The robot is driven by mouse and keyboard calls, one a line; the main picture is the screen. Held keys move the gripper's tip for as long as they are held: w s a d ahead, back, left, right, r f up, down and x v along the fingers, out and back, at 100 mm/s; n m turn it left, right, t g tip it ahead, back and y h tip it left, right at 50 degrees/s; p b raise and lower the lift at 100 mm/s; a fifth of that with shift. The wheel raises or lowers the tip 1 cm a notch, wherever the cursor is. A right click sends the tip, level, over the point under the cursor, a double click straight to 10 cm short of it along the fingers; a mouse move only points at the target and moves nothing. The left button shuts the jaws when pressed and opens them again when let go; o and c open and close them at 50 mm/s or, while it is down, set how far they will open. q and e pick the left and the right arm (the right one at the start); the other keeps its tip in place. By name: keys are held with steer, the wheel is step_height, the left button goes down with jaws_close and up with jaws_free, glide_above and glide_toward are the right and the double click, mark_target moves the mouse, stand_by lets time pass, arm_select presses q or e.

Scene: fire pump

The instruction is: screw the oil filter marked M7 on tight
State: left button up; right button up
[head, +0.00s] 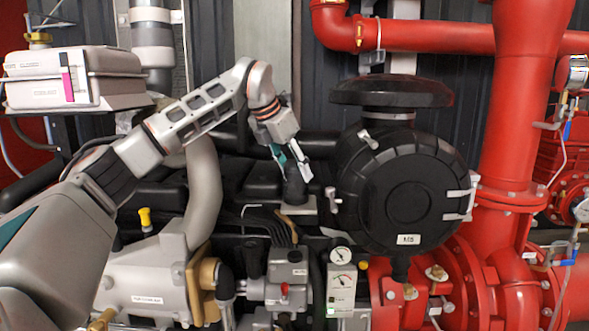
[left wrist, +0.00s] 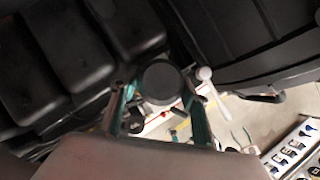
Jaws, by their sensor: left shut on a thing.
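A black cylindrical oil filter (head: 294,188) stands upright on a light grey mount (head: 298,209) at the middle of the engine in the head view. No M7 marking can be read on it. My left gripper (head: 290,174) reaches down from above, its teal fingers on either side of the filter's upper part. In the left wrist view, the filter's round dark end (left wrist: 161,82) sits between the two fingers (left wrist: 158,98), which are shut on it. The filter's thread and seat are hidden. My right gripper is not in view.
A large round black housing (head: 400,195) with a white label stands close to the right of the filter. Red pipes (head: 520,110) are farther right. Gauges (head: 342,282) sit below. A grey hose (head: 203,185) and black engine covers (left wrist: 75,45) lie left.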

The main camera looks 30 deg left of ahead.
arm_select(q)
steer(key=o, duration=0.6)
steer(key=shift+c, duration=0.2)
steer(key=c, duration=0.7)
steer(key=shift+a+r+m+g+h, duration=0.15)
steer(key=shift+m+h, duration=0.3)
steer(key=shift+m, duration=0.45)
steer(key=shift+d+f+m+g+h, duration=0.15)
steer(key=shift+m+h, duration=0.3)
steer(key=shift+m, duration=0.45)
steer(key=shift+a+r, duration=0.1)
steer(key=shift+w+m+g+h, duration=0.1)
steer(key=shift+m+g+h, duration=0.25)
steer(key=shift+m, duration=0.75)
steer(key=shift+m+h, duration=0.25)
steer(key=shift+m, duration=0.35)
steer(key=shift+g, duration=0.25)
steer(key=shift+a+m+g+h, duration=0.1)
steer(key=shift+m+g+h, duration=0.45)
steer(key=shift+m, duration=1.15)
